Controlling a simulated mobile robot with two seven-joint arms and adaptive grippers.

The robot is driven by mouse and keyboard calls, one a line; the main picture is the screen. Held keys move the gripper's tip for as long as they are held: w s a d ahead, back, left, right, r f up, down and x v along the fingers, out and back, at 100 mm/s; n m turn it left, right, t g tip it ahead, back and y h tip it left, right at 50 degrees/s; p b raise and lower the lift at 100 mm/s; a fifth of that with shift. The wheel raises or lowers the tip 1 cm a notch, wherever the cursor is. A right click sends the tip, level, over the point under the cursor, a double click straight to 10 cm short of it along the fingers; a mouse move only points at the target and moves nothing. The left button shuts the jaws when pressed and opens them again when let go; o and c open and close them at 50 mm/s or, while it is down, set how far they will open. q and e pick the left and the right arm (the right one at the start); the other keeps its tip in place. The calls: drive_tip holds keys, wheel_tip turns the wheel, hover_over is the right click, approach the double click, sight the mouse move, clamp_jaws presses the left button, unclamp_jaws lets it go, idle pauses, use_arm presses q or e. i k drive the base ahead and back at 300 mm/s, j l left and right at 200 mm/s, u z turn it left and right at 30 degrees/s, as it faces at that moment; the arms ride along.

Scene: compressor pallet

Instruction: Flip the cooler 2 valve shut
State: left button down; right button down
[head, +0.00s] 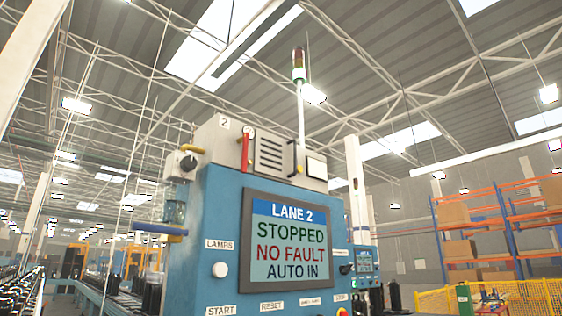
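A grey louvred box (271,155) marked "2" stands on top of the blue Lane 2 cabinet (199,259). An upright red lever or pipe (245,152) is on its front, just below a small round gauge (249,132). A yellow handle-like part (192,149) with a dark round knob (188,163) is at the box's left side. No label here names the cooler 2 valve, so I cannot tell for sure which part it is. Neither of my grippers is in view.
The cabinet screen (290,243) reads "LANE 2 STOPPED NO FAULT AUTO IN". Labelled controls sit around it, including a white button (220,270) under "LAMPS". A signal tower (299,100) rises behind. Conveyors run at left; orange racks (437,230) and yellow fencing (520,297) stand right.

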sight(244, 139)
drive_tip(key=i+l, duration=0.1)
drive_tip(key=l, duration=0.35)
drive_tip(key=i+l, duration=0.1)
drive_tip(key=l, duration=0.75)
drive_tip(key=i+l+z, duration=0.1)
drive_tip(key=l, duration=0.35)
drive_tip(key=i, duration=0.05)
